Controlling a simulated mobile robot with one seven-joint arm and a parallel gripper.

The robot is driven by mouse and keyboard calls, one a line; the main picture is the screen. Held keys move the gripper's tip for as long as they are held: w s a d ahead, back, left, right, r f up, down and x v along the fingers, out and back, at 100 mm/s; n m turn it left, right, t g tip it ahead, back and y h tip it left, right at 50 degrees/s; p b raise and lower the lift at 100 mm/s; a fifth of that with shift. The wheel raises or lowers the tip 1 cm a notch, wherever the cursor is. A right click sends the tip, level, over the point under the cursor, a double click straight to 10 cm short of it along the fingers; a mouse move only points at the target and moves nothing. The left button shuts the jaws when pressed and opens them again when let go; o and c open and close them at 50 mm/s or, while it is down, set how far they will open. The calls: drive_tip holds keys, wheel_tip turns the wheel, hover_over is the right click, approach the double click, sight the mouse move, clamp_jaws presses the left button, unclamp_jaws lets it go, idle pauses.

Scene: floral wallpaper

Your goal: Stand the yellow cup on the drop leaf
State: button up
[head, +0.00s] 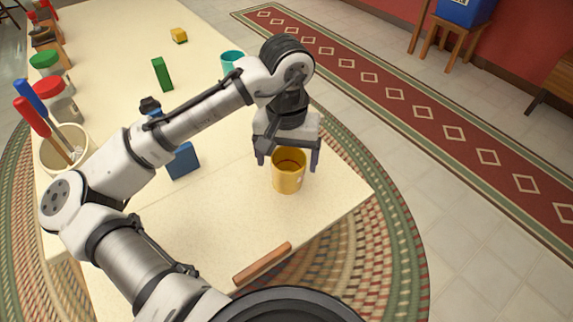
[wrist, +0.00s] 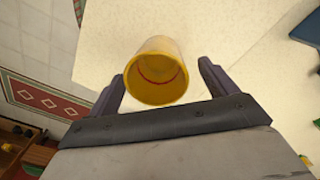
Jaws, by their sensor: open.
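The yellow cup (head: 288,178) stands upright on the pale tabletop (head: 215,225), near its right corner in the head view. My gripper (head: 287,160) is above it, pointing down and open, with one finger on either side of the cup's rim. In the wrist view the cup (wrist: 157,85) shows its open mouth between the two fingers (wrist: 161,82), with gaps visible at both sides. A line crosses the pale surface to the right of the cup in the wrist view. I cannot tell for sure where the drop leaf begins.
A blue block (head: 183,161), a green block (head: 162,74), a teal cup (head: 231,61) and a small yellow block (head: 179,36) stand on the table. A pot with red- and blue-handled tools (head: 62,150) is at the left. The near surface is mostly clear.

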wheel_tip(320, 180, up, 9)
drive_tip(key=shift+p, duration=0.3)
